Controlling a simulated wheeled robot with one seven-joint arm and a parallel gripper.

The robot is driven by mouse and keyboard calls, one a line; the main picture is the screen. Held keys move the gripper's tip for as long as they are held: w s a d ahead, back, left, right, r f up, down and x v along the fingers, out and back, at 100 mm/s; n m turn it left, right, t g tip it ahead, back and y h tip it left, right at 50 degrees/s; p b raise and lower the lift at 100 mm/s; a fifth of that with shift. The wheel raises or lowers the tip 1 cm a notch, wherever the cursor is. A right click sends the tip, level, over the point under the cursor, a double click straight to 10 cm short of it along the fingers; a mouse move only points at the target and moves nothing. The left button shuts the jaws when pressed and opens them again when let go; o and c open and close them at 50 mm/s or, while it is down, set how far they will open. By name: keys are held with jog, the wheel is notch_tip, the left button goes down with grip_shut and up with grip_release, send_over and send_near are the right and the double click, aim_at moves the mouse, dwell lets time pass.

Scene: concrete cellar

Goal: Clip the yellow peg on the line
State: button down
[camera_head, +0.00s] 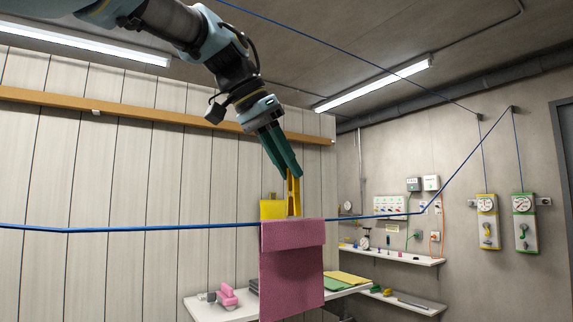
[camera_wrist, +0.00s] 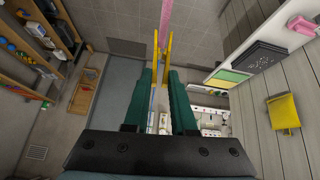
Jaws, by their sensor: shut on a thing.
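My gripper (camera_head: 288,172) points down with green fingers shut on the yellow peg (camera_head: 294,195). In the wrist view the peg (camera_wrist: 168,48) projects beyond my gripper (camera_wrist: 161,80), its two prongs apart. A pink cloth (camera_head: 291,275) hangs folded over the blue line (camera_head: 150,229). The peg's lower end is at the cloth's top edge in the head view; I cannot tell whether it touches. In the wrist view the cloth (camera_wrist: 166,14) shows as a narrow strip beyond and between the prong tips.
A yellow holder (camera_head: 271,209) is on the panelled wall behind, also in the wrist view (camera_wrist: 284,112). A white table (camera_head: 237,310) stands below with a pink object (camera_head: 228,295) and folded cloths (camera_head: 345,278). Shelves (camera_head: 400,257) and gauge boxes (camera_head: 487,222) are at right.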

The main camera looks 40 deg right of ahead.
jog(key=shift+f+b, duration=0.95)
jog(key=shift+f, duration=0.25)
jog(key=c, duration=1.1)
grip_release()
jog(key=o, duration=0.6)
jog(key=shift+r, duration=0.15)
jog(key=v, duration=1)
jog(key=shift+a+r, duration=0.2)
jog(key=shift+r, duration=0.05)
